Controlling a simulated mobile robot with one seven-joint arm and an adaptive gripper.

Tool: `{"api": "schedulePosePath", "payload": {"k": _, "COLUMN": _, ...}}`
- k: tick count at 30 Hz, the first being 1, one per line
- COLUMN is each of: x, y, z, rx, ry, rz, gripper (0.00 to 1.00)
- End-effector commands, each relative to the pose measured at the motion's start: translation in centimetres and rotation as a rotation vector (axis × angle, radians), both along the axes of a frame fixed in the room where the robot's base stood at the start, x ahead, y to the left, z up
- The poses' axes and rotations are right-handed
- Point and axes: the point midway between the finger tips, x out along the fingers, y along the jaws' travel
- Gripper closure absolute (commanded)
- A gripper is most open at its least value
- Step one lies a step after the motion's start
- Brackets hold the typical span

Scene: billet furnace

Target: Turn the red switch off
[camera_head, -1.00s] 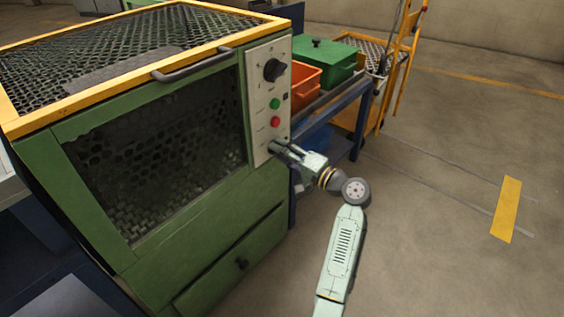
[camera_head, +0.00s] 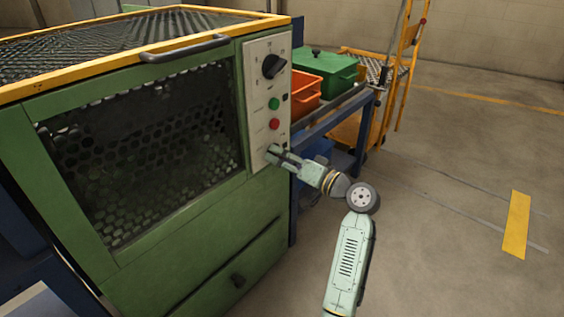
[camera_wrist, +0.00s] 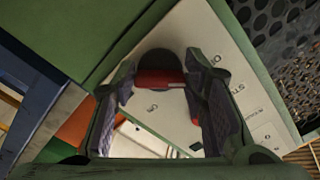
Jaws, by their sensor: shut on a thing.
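The furnace control panel (camera_head: 267,95) is a pale upright plate on the front right of the green furnace. My gripper (camera_head: 273,154) is at the lower part of this panel and hides what it holds in the head view. In the wrist view, my gripper's two dark fingers (camera_wrist: 160,80) stand on either side of the red switch (camera_wrist: 158,77). They are shut on it. The switch has a red bar in front of a dark round part, close against the pale panel (camera_wrist: 215,50).
Above my gripper are a red button (camera_head: 274,124), a green button (camera_head: 274,104) and a black rotary knob (camera_head: 273,66). A blue table (camera_head: 335,122) with an orange bin (camera_head: 306,90) and a green box (camera_head: 325,67) stands right behind. The floor at the right is open.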

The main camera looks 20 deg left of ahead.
Motion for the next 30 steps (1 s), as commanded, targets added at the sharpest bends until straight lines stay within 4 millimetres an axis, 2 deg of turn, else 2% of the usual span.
{"api": "schedulePosePath", "payload": {"k": 12, "x": 0.06, "y": -0.04, "z": 0.06, "rx": -0.002, "ry": -0.009, "rz": -0.002, "gripper": 0.88}}
{"api": "schedulePosePath", "payload": {"k": 13, "x": 0.05, "y": -0.04, "z": 0.05, "rx": -0.003, "ry": -0.008, "rz": -0.001, "gripper": 0.59}}
{"api": "schedulePosePath", "payload": {"k": 21, "x": 0.03, "y": -0.02, "z": 0.04, "rx": -0.002, "ry": -0.007, "rz": -0.001, "gripper": 0.41}}
{"api": "schedulePosePath", "payload": {"k": 30, "x": 0.03, "y": -0.01, "z": 0.09, "rx": -0.002, "ry": -0.007, "rz": -0.001, "gripper": 0.4}}
